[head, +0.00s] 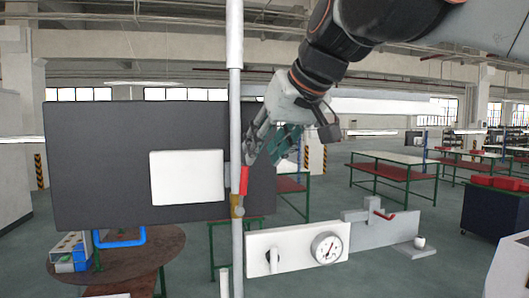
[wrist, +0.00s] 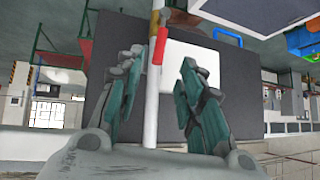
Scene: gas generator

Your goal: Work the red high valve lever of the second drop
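No contact shows, and I cannot tell the depth between fingertips and lever.
A dark panel (head: 100,150) with a white plate (head: 187,178) stands behind the pipe. A white board with a round gauge (head: 327,248) and a grey unit with another red lever (head: 384,215) are at lower right. A round table (head: 150,245) is at lower left.

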